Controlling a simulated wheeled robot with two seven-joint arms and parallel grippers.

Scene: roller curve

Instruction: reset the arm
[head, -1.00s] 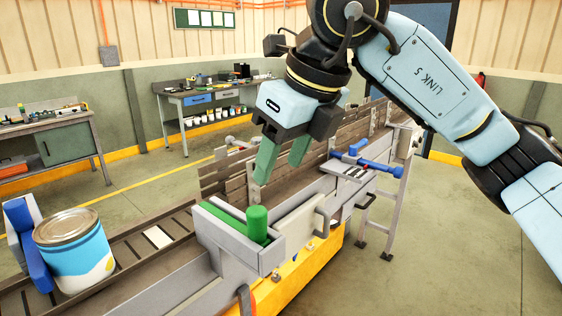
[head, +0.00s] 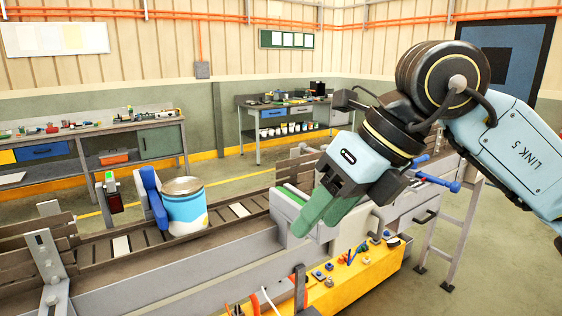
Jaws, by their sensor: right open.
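My right arm comes in from the right in the head view. Its gripper (head: 326,212) has green fingers that point down and left, and it is open with nothing between the fingers. It hangs in front of the grey block with the green bar (head: 291,195) on the conveyor, hiding part of it. I cannot tell whether it touches the block. My left gripper is not in view.
A paint can (head: 185,208) stands on the roller conveyor (head: 110,246) against a blue paddle (head: 152,196). A yellow ledge (head: 345,279) with small tools runs along the front. Workbenches (head: 160,122) stand behind. Open floor lies at lower right.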

